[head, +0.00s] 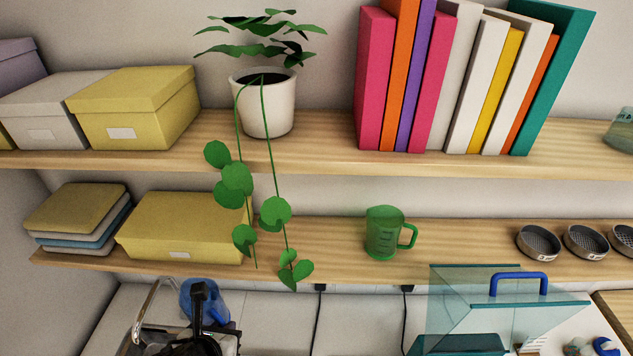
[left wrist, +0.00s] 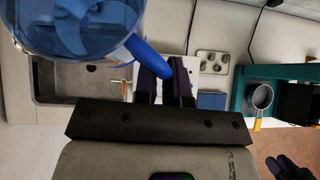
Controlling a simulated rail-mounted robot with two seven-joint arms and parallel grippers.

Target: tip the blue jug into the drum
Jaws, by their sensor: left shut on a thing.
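The blue jug (head: 187,294) is at the lower left of the head view, partly hidden behind my dark left gripper (head: 200,318). In the left wrist view the clear blue jug (left wrist: 75,28) fills the top left corner. Its blue handle (left wrist: 143,55) runs down to the fingers of my left gripper (left wrist: 165,82), which is shut on it. The jug's contents cannot be told. I cannot make out a drum in either view. A dark shape in the bottom right corner of the left wrist view may be my right gripper, but it is cut off.
A sink (left wrist: 75,82) lies beneath the jug; a tap (head: 150,312) stands beside it. A clear teal-edged hood (head: 470,300) with a blue handle stands right. Plant vines hang nearby.

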